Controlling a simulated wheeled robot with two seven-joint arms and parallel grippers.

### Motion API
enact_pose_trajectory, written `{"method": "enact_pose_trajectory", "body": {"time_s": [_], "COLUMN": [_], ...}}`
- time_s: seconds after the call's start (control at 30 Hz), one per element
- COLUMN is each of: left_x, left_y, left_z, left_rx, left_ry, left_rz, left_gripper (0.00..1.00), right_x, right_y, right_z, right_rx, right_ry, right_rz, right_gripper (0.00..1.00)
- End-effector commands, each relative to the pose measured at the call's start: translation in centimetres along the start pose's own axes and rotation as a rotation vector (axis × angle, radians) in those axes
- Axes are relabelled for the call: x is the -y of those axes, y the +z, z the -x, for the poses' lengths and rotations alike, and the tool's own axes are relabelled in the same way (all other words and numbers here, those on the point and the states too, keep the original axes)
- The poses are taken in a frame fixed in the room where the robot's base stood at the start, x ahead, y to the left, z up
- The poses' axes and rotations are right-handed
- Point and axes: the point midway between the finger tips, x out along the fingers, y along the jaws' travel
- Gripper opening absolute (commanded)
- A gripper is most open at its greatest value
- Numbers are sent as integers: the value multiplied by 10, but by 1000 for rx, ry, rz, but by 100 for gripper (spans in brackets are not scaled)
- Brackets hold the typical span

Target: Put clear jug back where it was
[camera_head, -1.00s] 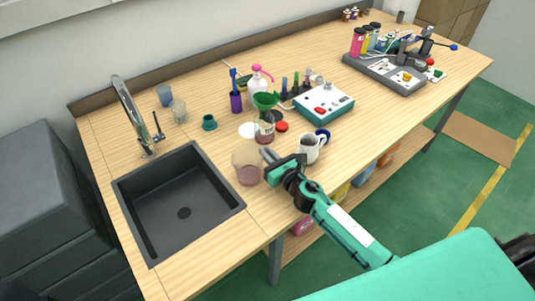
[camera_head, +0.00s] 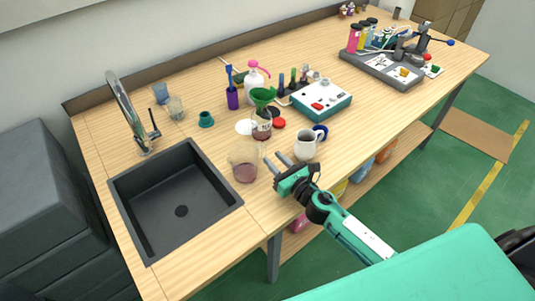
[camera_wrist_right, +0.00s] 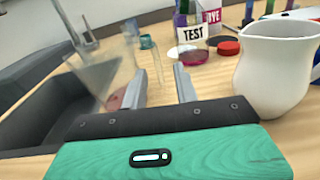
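The clear jug (camera_head: 244,164), see-through with pinkish liquid low inside, stands upright on the table between the sink and the white pitcher. It also shows at the left in the right wrist view (camera_wrist_right: 103,72), partly behind a finger. My right gripper (camera_head: 276,163) is open and empty, just right of the jug, with its fingers apart from it in the head view. In the right wrist view the gripper (camera_wrist_right: 160,85) has two spread fingers with nothing between them. My left gripper is not in view.
The white pitcher (camera_head: 306,146) stands close right of my right gripper. A labelled TEST beaker (camera_head: 261,128) with a green funnel is behind. The sink (camera_head: 176,200) lies left of the jug. Bare table (camera_head: 215,150) lies behind the jug.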

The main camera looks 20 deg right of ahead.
Motion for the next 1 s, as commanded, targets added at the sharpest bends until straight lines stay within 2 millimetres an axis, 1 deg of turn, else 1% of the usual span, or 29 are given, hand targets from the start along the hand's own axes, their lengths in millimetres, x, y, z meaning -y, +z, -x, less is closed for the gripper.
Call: {"method": "enact_pose_trajectory", "body": {"time_s": [0.03, 0.2, 0.4, 0.6, 1.0], "left_x": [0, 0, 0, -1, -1], "left_y": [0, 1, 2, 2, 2], "left_z": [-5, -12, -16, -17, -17], "left_rx": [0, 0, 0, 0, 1], "left_ry": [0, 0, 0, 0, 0], "left_rz": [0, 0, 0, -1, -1], "left_gripper": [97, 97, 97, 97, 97], "right_x": [-1, 0, 0, 0, 0], "right_y": [-3, -2, -1, 0, 0], "right_z": [11, 38, 58, 63, 63], "right_rx": [-2, -1, 0, 0, 0], "right_ry": [1, 1, 1, 1, 1], "right_rz": [0, 0, 1, 1, 0], "right_gripper": [30, 30, 30, 30, 30]}}
